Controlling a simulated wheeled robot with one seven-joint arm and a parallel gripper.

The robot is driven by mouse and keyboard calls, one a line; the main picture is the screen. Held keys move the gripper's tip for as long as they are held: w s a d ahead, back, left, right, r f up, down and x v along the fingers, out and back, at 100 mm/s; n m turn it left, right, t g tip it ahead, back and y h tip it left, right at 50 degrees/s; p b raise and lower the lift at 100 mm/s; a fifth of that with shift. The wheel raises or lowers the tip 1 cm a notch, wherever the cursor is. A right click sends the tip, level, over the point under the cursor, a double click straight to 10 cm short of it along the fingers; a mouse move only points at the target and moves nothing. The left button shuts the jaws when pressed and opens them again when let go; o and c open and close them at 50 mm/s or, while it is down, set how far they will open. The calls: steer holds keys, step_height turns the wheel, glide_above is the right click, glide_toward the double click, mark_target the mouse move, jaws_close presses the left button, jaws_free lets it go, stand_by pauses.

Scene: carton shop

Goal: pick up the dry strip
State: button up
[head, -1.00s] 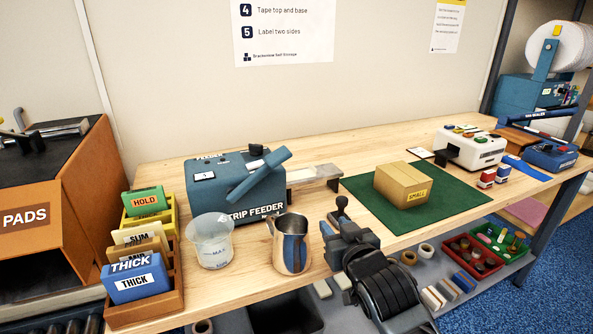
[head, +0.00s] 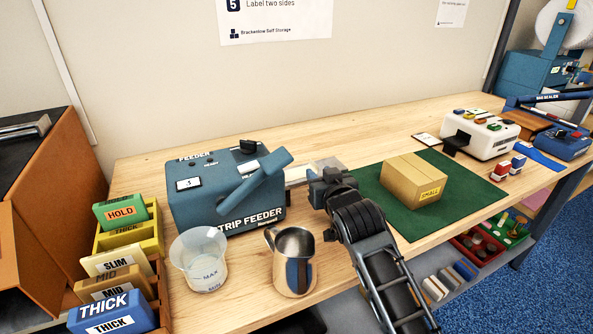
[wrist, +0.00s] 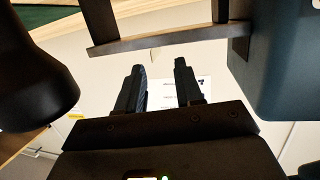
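The blue strip feeder (head: 225,192) stands on the bench, its metal outlet (head: 322,163) sticking out to the right. A pale piece (head: 298,174) shows at the outlet; I cannot tell whether it is the dry strip. My gripper (head: 322,181) is at the outlet's near end and hides part of it. In the wrist view my gripper (wrist: 160,86) has its two fingers apart with nothing seen between them. A dark crossbar (wrist: 165,40) lies beyond the fingertips, with a small pale tip (wrist: 155,55) below it. The feeder's dark side (wrist: 280,65) is at the right.
A clear measuring cup (head: 200,260) and a metal jug (head: 294,262) stand left of my arm. A carton (head: 413,180) sits on a green mat (head: 440,222) to the right. A rack of labelled pads (head: 115,275) is at the left.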

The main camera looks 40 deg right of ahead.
mark_target(316, 165)
steer(key=x, duration=0.2)
steer(key=p+x, duration=0.1)
steer(key=shift+w+d+r, duration=0.2)
steer(key=shift+d, duration=0.3)
steer(key=shift+w+d+f, duration=0.2)
steer(key=shift+w, duration=0.3)
steer(key=shift+c, duration=0.2)
jaws_close()
